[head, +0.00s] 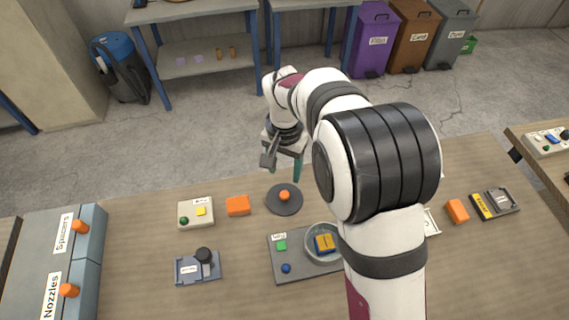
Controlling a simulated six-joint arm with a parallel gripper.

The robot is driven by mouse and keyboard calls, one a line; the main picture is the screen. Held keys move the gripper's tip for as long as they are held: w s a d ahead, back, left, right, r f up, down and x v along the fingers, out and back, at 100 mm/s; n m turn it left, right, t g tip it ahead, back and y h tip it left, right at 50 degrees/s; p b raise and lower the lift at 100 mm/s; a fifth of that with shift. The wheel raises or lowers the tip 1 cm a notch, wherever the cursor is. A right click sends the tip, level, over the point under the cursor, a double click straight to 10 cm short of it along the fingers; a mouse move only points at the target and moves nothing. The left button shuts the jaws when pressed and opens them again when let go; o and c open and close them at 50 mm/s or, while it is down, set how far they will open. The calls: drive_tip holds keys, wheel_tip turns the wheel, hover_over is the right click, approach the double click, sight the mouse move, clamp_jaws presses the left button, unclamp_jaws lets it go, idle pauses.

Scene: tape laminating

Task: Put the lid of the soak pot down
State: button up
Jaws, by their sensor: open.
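The lid (272,203), a dark grey disc with an orange knob, appears to lie flat on the table just behind the grey tray. The soak pot (308,251) is a round, light-rimmed vessel on that tray. It is uncovered, with a yellow and blue block inside, and my arm hides part of its right side. My gripper (284,168) is open, its teal fingers just behind and above the knob in the picture. The knob shows clear of the fingers, and nothing is visible between them.
The grey tray (292,273) also bears a green and a blue button. An orange block (238,205) and a white button box (196,213) stand left of the lid. A blue-grey fixture (198,268) is in front of them. My arm covers the table's middle right.

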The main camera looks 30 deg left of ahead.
drive_tip(key=s+d+r+m, duration=0.1)
drive_tip(key=s+d+r, duration=0.1)
drive_tip(key=d+r, duration=0.35)
drive_tip(key=s+d+r+m+y, duration=0.1)
drive_tip(key=d+r+m, duration=0.1)
drive_tip(key=d, duration=0.6)
drive_tip(key=s+d+r+m, duration=0.1)
drive_tip(key=s+d+r, duration=0.1)
drive_tip(key=d+r, duration=0.35)
drive_tip(key=s+d+f+m, duration=0.2)
drive_tip(key=s+d+m, duration=0.1)
drive_tip(key=s+d, duration=0.7)
drive_tip(key=s, duration=0.3)
drive_tip(key=shift+f+y, duration=0.4)
drive_tip(key=shift+s, duration=0.1)
